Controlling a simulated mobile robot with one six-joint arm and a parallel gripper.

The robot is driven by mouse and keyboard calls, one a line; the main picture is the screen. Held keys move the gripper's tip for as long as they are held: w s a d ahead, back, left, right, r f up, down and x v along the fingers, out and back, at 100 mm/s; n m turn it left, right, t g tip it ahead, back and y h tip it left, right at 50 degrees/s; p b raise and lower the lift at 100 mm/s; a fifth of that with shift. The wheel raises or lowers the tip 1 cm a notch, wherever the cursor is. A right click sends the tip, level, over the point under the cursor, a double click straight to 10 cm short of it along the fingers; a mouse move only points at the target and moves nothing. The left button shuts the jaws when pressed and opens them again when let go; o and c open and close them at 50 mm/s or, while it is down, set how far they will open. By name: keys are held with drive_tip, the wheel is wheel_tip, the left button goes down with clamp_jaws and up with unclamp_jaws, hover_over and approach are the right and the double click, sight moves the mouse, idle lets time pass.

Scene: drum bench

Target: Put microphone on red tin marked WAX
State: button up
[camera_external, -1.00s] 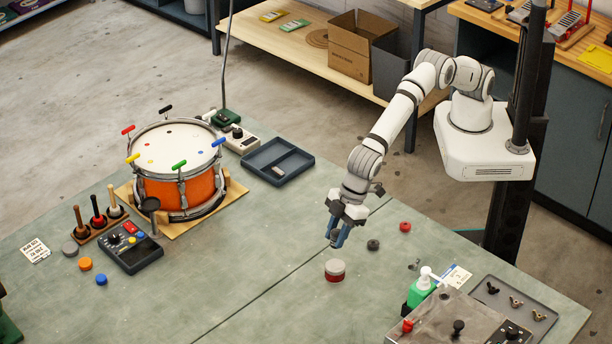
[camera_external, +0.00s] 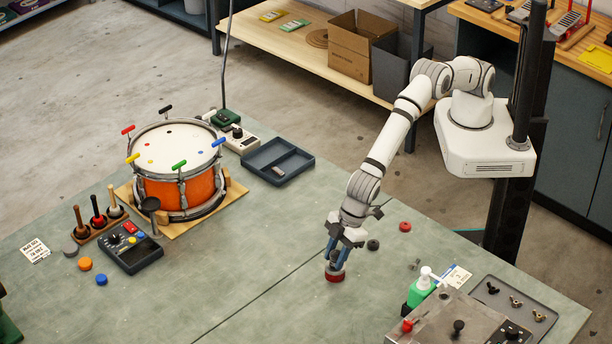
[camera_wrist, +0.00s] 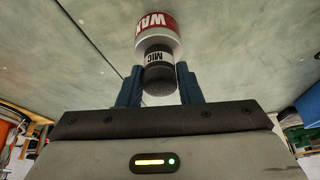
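The microphone (camera_wrist: 158,68), with a dark rounded head and a white band reading MIC, sits between the blue fingers of my gripper (camera_wrist: 160,84) in the wrist view. The fingers press against both its sides. The red tin marked WAX (camera_wrist: 157,24), with a pale top, is right beyond the microphone's far end; the two look in line and touching, though a small gap cannot be ruled out. In the external view my gripper (camera_external: 336,262) points down just over the red tin (camera_external: 335,277). The fingers mostly hide the microphone there.
A black knob-like piece (camera_external: 373,245) and a red one (camera_external: 405,226) lie behind the tin to the right. A green bottle (camera_external: 420,289) and a grey box (camera_external: 450,322) stand at right. The drum (camera_external: 180,185) is far left. The bench left of the tin is clear.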

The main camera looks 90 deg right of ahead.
drive_tip(key=o, duration=0.4)
drive_tip(key=shift+c, duration=0.2)
drive_tip(key=shift+r, duration=0.1)
drive_tip(key=shift+r, duration=0.35)
drive_tip(key=b+v, duration=0.2)
drive_tip(key=v, duration=0.9)
drive_tip(key=shift+s+r, duration=0.2)
drive_tip(key=shift+d, duration=0.2)
